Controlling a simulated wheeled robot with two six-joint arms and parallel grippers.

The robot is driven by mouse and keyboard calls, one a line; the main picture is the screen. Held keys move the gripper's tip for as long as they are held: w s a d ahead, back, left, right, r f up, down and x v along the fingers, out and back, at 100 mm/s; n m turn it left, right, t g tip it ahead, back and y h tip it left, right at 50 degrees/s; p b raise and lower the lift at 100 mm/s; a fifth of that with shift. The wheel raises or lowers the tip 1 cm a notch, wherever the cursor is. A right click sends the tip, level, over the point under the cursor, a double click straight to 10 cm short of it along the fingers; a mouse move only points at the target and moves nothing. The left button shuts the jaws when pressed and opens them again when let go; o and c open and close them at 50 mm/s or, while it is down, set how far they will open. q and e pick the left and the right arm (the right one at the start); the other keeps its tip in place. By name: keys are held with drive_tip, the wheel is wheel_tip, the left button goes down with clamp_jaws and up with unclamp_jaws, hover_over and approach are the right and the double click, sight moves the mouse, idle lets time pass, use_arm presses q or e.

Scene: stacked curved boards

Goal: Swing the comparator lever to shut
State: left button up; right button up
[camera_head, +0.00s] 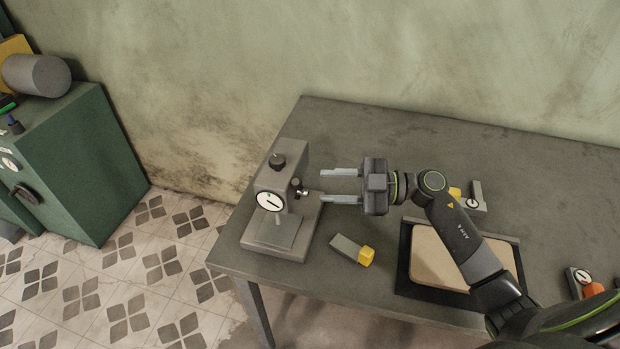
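The comparator (283,205) stands at the left end of the grey table, with a white round dial on its front and a dark knob on top. Its small lever (300,191) sticks out from the right side of the column, with a metallic end. My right gripper (341,186) comes in from the right, its two fingers pointing left at the comparator. The fingers are spread apart with nothing between them. Their tips are close to the lever's end; whether they touch it I cannot tell. My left gripper is not in view.
A grey block with a yellow end (352,249) lies in front of my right gripper. A dark tray (404,262) with a tan board lies under my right arm. A gauge (472,201) and another dial tool (581,279) are farther right. A green cabinet (84,165) stands left.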

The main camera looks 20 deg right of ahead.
sight(299, 187)
drive_tip(key=shift+p+x, duration=0.55)
drive_tip(key=shift+x, duration=1.95)
drive_tip(key=shift+c, duration=0.2)
clamp_jaws()
